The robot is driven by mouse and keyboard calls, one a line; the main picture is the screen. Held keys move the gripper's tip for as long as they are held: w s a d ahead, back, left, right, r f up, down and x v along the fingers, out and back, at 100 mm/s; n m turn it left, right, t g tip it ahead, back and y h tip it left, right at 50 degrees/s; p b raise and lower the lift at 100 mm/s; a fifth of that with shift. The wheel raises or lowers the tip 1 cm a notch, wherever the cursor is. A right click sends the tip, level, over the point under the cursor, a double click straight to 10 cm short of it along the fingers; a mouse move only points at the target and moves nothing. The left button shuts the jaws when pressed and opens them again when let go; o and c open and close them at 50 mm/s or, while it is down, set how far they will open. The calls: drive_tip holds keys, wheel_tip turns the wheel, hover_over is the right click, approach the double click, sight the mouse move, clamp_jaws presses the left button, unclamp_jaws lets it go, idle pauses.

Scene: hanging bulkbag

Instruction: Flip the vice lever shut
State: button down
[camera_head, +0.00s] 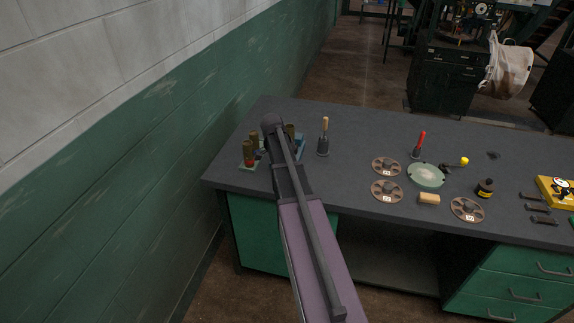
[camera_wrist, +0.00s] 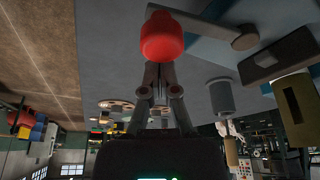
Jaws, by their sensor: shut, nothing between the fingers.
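The vice lever (camera_wrist: 205,27) is a grey bar with a round red knob (camera_wrist: 160,38) on its end. It runs from the knob to a rounded pivot at the upper right in the wrist view. The red knob also shows in the head view (camera_head: 249,162), low at the bench's left end. My gripper (camera_wrist: 160,72) is shut and empty, its fingertips close to the knob and partly overlapped by it. I cannot tell whether they touch. In the head view my arm hides the gripper and much of the vice.
Olive cylinders (camera_head: 247,148) stand beside the knob. A wooden-handled tool (camera_head: 323,138) stands to the right on the dark bench (camera_head: 345,185). Farther right are brown discs (camera_head: 386,167), a pale green dish (camera_head: 425,177) and a dark bottle (camera_head: 485,188). A green and white wall (camera_head: 130,140) rises at left.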

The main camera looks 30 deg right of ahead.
drive_tip(key=shift+s+d, duration=0.15)
drive_tip(key=shift+d, duration=0.35)
drive_tip(key=shift+s+d, duration=0.25)
drive_tip(key=shift+d, duration=0.3)
drive_tip(key=shift+s+d, duration=0.2)
drive_tip(key=shift+d, duration=0.3)
drive_tip(key=shift+a+r+p, duration=0.2)
drive_tip(key=shift+r+p, duration=0.4)
drive_tip(key=shift+r, duration=0.05)
drive_tip(key=p+v, duration=0.8)
drive_tip(key=shift+w+a+r, duration=0.15)
drive_tip(key=shift+w+r, duration=0.1)
drive_tip(key=shift+r, duration=0.05)
drive_tip(key=s+a+n+y, duration=0.1)
drive_tip(key=s+a+n, duration=0.4)
drive_tip(key=a, duration=0.5)
drive_tip(key=s+a+n+y, duration=0.1)
drive_tip(key=s+a+n, duration=0.4)
drive_tip(key=a+n, duration=0.4)
drive_tip(key=s+a+f+n+t+y, duration=0.1)
drive_tip(key=s+a+n, duration=0.4)
drive_tip(key=a, duration=0.7)
drive_tip(key=shift+s+n+y, duration=0.3)
drive_tip(key=shift+n, duration=1)
